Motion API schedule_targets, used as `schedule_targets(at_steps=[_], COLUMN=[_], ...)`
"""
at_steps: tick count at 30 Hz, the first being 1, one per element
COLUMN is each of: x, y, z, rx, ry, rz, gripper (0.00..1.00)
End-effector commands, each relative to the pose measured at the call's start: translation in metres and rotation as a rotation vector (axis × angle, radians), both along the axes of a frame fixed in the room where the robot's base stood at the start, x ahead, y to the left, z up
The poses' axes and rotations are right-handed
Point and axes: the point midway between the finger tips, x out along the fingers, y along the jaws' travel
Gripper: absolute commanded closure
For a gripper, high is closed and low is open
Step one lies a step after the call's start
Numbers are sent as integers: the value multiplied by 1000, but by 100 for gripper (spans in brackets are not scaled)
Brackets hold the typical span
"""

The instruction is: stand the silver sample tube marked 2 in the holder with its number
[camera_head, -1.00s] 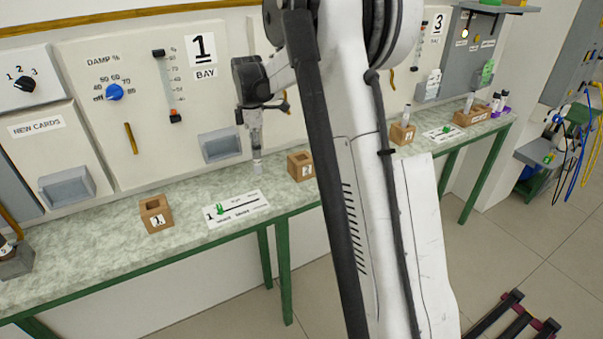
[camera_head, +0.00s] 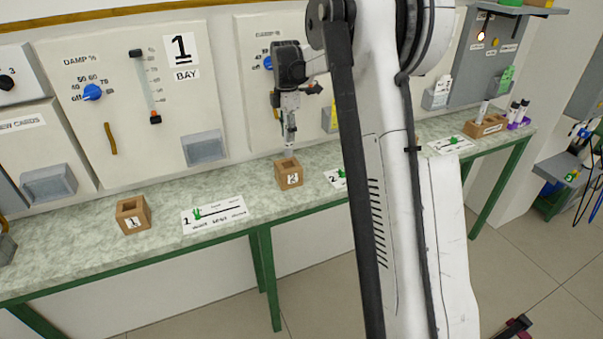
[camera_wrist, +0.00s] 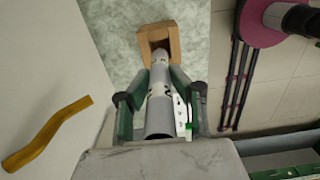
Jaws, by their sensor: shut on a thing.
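My gripper (camera_head: 289,108) points down over the wooden holder marked 2 (camera_head: 289,176) on the bench. In the wrist view, its green-padded fingers (camera_wrist: 160,84) are shut on a silver tube (camera_wrist: 160,110) with dark marks; I cannot read a number there. The tube (camera_head: 290,143) hangs upright in the head view, its lower end at the top of holder 2. In the wrist view, that end overlaps the square opening of the holder (camera_wrist: 173,44). I cannot tell whether the tip is inside or just above it.
Another wooden holder, marked 1 (camera_head: 133,214), stands to the left, with a white card (camera_head: 214,214) between the holders. A second card (camera_head: 338,178) lies right of holder 2, partly behind my arm. A rack with tubes (camera_head: 487,125) stands at the far right. Wall panels rise behind the bench.

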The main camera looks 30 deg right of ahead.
Motion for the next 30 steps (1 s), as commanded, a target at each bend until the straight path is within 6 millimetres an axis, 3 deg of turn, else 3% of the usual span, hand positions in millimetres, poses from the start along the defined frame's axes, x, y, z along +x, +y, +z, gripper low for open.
schedule_targets(at_steps=[9,17,24,30], x=[0,0,0,0], y=[0,0,1,1], z=[-49,-68,-96,-97], rx=[0,0,0,0], ry=[0,0,0,0], rz=[0,0,0,0], gripper=[97,97,97,97])
